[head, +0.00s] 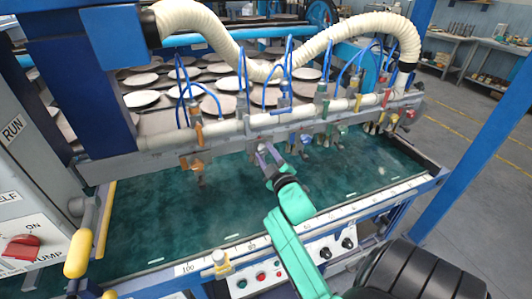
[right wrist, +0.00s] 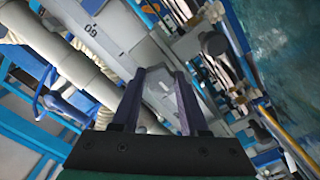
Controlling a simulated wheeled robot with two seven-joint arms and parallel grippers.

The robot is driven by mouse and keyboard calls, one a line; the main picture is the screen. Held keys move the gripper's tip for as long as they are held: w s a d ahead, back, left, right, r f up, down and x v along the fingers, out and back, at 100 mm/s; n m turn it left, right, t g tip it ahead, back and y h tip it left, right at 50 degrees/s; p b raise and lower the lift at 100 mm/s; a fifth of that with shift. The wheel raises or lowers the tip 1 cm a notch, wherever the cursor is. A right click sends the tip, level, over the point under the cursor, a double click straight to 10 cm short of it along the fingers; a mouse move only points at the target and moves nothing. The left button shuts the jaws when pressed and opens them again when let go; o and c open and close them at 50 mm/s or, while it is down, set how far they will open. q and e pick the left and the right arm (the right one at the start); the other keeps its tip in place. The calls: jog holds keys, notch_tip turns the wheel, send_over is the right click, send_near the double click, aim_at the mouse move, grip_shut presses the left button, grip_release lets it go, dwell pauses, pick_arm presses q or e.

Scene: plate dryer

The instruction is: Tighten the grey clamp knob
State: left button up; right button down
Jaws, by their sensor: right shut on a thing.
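The grey clamp knob (head: 262,147) is on the long white rail, near the middle of the row of clamps in the head view. My right gripper (head: 267,156) reaches up to it from the front, over the green bed. Its two purple-grey fingers stand on either side of the knob and are shut on it. In the right wrist view the fingers (right wrist: 160,98) flank a light grey part (right wrist: 158,86), which is the knob. The gripper hides some of the knob and clamp in the head view. My left gripper is in neither view.
An orange clamp (head: 198,163) hangs left of the gripper. Blue hoses and a thick white hose (head: 350,30) run above. The green bed (head: 150,215) is clear around my arm.

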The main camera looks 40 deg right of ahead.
jog(key=shift+f, duration=0.1)
dwell(0.4)
jog(key=shift+c, duration=2.1)
grip_release()
